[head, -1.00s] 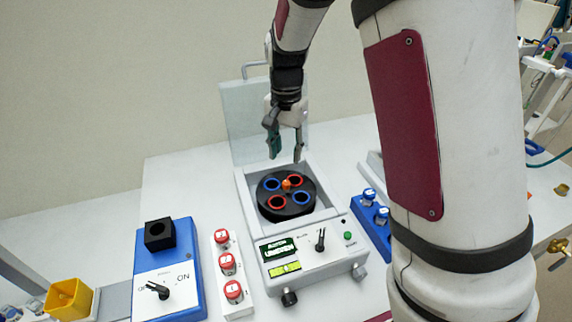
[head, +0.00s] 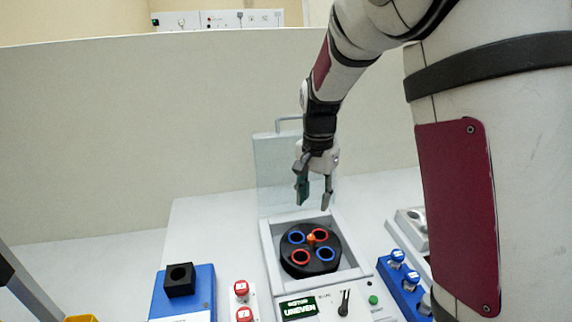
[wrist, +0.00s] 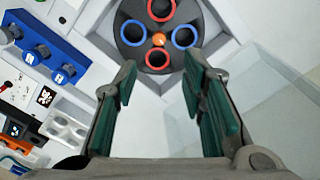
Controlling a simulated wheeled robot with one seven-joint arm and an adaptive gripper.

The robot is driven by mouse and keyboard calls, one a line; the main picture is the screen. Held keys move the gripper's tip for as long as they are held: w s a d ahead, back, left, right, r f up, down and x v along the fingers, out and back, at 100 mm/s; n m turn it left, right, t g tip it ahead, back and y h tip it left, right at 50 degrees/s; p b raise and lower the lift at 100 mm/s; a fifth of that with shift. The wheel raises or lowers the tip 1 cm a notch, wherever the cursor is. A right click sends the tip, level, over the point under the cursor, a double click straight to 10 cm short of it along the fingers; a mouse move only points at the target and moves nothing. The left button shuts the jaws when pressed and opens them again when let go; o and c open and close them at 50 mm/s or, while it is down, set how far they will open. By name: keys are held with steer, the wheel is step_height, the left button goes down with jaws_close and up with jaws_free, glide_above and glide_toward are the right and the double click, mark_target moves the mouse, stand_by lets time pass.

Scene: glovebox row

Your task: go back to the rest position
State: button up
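My gripper (head: 314,194) hangs fingers-down above the open centrifuge (head: 268,252), a little behind and above its rotor. The fingers are apart with nothing between them; the wrist view shows the same open gripper (wrist: 165,105) with green pads. The black rotor (head: 311,268) has an orange hub, two red-ringed and two blue-ringed holes; in the wrist view the rotor (wrist: 158,38) lies beyond the fingertips. The clear lid (head: 275,170) stands raised behind the centrifuge, close to my gripper. The centrifuge's small display (head: 299,309) reads "UNEVEN".
A blue vortex-like box (head: 203,288) with a black block (head: 180,280) is at left. Red-capped tubes (head: 241,288) stand between it and the centrifuge. A blue rack (head: 392,278) with white-and-blue caps stands at right. A pale wall (head: 120,130) rises behind the bench.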

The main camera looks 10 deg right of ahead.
steer(key=s+r+n+t, duration=0.2)
steer(key=s+r+n, duration=0.2)
steer(key=s+r, duration=0.3)
steer(key=s+r+n+t, duration=0.3)
steer(key=s+r+n, duration=0.2)
steer(key=s, duration=1.3)
step_height(320, 180, up, 3)
steer(key=shift+t, duration=0.3)
steer(key=shift+d, duration=0.1)
